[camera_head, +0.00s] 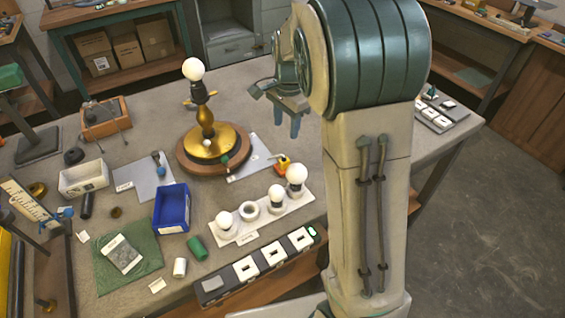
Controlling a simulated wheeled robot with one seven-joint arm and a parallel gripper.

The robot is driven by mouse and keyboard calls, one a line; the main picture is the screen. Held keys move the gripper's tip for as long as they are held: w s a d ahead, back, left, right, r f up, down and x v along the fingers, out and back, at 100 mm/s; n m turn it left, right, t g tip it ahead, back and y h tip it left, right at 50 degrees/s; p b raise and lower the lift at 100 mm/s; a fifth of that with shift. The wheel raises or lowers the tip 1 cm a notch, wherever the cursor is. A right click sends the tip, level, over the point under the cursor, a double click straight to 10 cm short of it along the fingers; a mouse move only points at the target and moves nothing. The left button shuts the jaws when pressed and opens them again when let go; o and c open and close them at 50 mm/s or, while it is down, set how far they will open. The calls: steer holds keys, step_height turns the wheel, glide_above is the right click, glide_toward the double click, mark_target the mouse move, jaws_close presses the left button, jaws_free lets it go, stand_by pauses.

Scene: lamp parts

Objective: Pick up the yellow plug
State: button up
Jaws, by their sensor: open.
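The yellow plug (283,164) lies on the table at the right edge of a pale sheet, just right of the brass lamp base. It looks small, with an orange-yellow body and a dark part on top. My gripper (287,128) points down with its two blue fingers apart and nothing between them. In the picture it is above and slightly behind the plug, not touching it. My large arm link hides part of the table to the right of the plug.
The brass lamp (207,135) with a white bulb stands upright left of the plug. A white holder (262,216) with several bulbs is in front. A blue bin (173,207) and a dark switch strip (259,267) lie nearer. The table behind the gripper looks clear.

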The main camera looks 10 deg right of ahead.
mark_target(283, 158)
steer(key=shift+m, duration=0.9)
steer(key=w+f, duration=0.1)
steer(key=f, duration=0.3)
steer(key=w+f, duration=0.1)
steer(key=f, duration=0.2)
steer(key=w+f, duration=0.1)
steer(key=f, duration=0.3)
steer(key=shift+w+a+f, duration=0.1)
steer(key=shift+f, duration=0.2)
steer(key=shift+f+p, duration=0.75)
steer(key=shift+f, duration=2.15)
steer(key=shift+c, duration=0.4)
jaws_close()
